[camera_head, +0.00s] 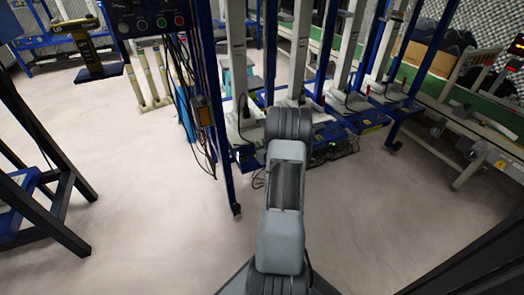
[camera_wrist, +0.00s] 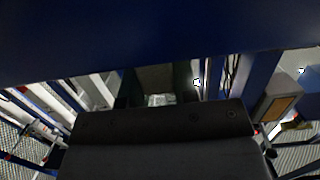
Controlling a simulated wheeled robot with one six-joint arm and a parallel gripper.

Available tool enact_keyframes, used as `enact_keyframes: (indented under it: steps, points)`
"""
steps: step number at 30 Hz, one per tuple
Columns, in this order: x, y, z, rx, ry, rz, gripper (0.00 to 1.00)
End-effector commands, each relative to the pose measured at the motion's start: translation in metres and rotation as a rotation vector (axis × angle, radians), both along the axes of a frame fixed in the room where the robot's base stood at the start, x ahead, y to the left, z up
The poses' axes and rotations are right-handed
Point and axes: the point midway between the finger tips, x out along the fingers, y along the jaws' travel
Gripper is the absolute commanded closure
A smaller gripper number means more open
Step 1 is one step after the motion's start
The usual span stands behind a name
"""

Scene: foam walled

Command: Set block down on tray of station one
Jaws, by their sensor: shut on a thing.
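My gripper (camera_wrist: 157,88) shows in the wrist view as a dark wide body with two dark fingers pointing up the picture. It is shut on the block (camera_wrist: 155,77), which looks like a dim brownish piece between the fingers; its edges are hard to make out. In the head view my gripper and the block are hidden beyond my arm. A row of stations with white columns (camera_head: 237,60) and pale bases stands ahead on a blue frame. I cannot tell which one is station one, and its tray cannot be made out. The block's distance from any tray cannot be judged.
A broad blue beam (camera_wrist: 160,35) crosses the top of the wrist view, close to my gripper. A control box (camera_head: 150,18) with hanging cables is at upper left. A dark frame (camera_head: 45,195) stands at left. A green-topped bench (camera_head: 450,92) runs along the right.

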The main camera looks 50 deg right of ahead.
Motion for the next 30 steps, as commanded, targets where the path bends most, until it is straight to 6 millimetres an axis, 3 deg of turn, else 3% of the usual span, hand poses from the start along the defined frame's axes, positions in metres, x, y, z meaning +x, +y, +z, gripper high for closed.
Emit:
enact_keyframes:
  steps: [1,3,15,16,18,24,30]
  points:
    - [0.0000,-0.0002,-0.0114,0.000,-0.001,0.000,0.97]
    - [0.0000,-0.0002,-0.0150,-0.002,-0.001,0.000,0.97]
    - [-0.0001,0.0000,-0.0179,-0.002,-0.001,-0.001,0.97]
    - [-0.0002,0.0000,-0.0169,-0.002,-0.001,-0.001,0.71]
    - [-0.0003,0.0000,-0.0162,-0.002,-0.001,-0.001,0.64]
    - [-0.0003,0.0000,-0.0162,-0.001,0.000,-0.001,0.47]
    - [-0.0003,-0.0001,-0.0157,-0.002,-0.001,-0.001,0.47]
